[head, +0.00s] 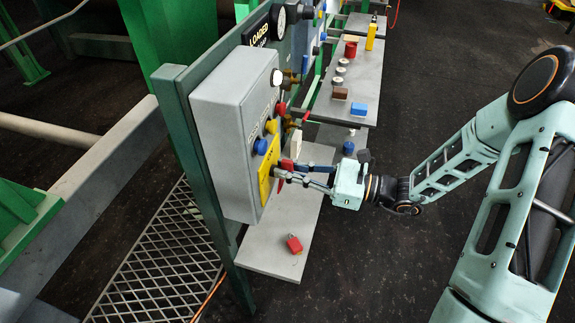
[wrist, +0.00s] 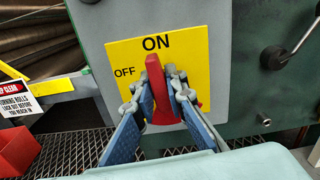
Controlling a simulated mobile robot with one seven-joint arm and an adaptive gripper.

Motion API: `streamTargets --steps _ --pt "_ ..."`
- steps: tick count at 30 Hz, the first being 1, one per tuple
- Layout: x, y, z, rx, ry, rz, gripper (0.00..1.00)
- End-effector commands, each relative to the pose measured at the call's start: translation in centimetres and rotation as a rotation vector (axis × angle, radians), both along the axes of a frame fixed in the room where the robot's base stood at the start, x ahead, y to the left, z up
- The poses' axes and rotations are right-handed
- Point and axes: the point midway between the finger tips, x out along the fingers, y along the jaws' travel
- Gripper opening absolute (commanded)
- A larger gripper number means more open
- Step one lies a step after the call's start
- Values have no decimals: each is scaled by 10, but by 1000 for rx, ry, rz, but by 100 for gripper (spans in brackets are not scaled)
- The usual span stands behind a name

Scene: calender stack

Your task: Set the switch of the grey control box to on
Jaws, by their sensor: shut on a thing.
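The grey control box (head: 225,125) is mounted on a green post frame in the head view. Its yellow plate (head: 264,180) also fills the middle of the wrist view (wrist: 195,48), with ON at the top and OFF at the upper left. The red switch lever (wrist: 155,72) stands nearly upright, tip just under ON and leaning slightly left. My gripper (wrist: 158,88) is shut on the lever, one finger on each side. The head view shows my gripper (head: 280,173) reaching the plate from the right; the lever is partly hidden there by the fingers.
Blue (head: 260,146), yellow (head: 271,126) and red (head: 281,108) buttons sit above the plate. A lower shelf (head: 265,255) holds a red padlock-like piece (head: 294,244). An upper shelf (head: 365,85) carries several small items.

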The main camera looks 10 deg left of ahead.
Motion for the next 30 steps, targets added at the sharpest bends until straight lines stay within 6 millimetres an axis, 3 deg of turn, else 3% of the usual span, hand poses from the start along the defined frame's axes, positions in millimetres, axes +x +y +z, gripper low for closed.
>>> streamTargets --steps 9,23,24,28,30 --pt "2 -1 0 5 94 -1 0" --pt "2 -1 -1 6 106 -1 0" --pt "2 -1 -1 6 106 -1 14" --pt "2 -1 -1 6 105 -1 28" --pt "2 -1 -1 7 105 -1 30"
